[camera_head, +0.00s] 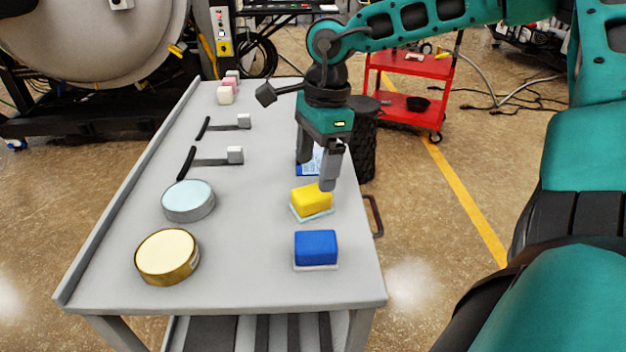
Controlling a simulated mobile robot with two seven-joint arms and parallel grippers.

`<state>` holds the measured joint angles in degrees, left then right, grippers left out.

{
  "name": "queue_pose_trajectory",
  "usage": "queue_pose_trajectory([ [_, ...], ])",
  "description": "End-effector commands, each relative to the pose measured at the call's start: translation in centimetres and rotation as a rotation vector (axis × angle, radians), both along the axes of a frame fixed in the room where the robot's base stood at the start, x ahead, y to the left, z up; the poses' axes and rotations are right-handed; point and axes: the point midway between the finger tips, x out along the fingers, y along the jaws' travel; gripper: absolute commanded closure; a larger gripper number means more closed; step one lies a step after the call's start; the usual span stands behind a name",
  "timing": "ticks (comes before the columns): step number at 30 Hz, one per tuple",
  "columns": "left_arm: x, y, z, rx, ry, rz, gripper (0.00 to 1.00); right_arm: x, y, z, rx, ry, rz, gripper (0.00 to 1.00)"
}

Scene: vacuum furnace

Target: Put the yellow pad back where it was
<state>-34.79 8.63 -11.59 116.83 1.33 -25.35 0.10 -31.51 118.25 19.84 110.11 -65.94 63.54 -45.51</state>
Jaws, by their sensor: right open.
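The yellow pad (311,198) sits on a thin pale base on the right side of the grey table, a little tilted in the picture. My right gripper (316,172) hangs over the table just behind and above the yellow pad, fingers pointing down. It is open, and nothing shows between its fingers. One fingertip overlaps the pad's upper right edge in the picture; I cannot tell whether it touches. A blue pad (316,247) on a white base stands nearer the front edge. My left gripper is out of view.
The grey table (240,275) also holds a gold-rimmed tin (167,256), a pale blue tin (188,200), two black-handled brushes (212,161), small pink and white blocks (226,94) and a blue-white item (311,163) partly behind my gripper. A red cart (411,65) stands behind.

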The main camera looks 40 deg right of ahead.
Motion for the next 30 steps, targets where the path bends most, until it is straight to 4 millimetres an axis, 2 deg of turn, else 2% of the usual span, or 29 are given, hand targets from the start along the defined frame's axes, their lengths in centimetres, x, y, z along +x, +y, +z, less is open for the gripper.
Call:
queue_pose_trajectory([
  [1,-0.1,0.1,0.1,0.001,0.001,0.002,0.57,0.0,-0.1,1.3,0.001,-0.006,-0.001,0.19],
  [3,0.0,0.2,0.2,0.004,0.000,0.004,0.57,0.0,-0.3,2.7,0.000,-0.005,-0.002,0.19],
  [9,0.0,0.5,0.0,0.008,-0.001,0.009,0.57,-0.2,-0.6,5.1,0.001,-0.001,0.000,0.19],
  [14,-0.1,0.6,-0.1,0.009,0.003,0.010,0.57,-0.2,-0.7,5.6,-0.001,0.001,-0.001,0.19],
  [30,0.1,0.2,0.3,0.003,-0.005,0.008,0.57,-0.2,-0.7,5.7,-0.001,0.001,-0.001,0.19],
])
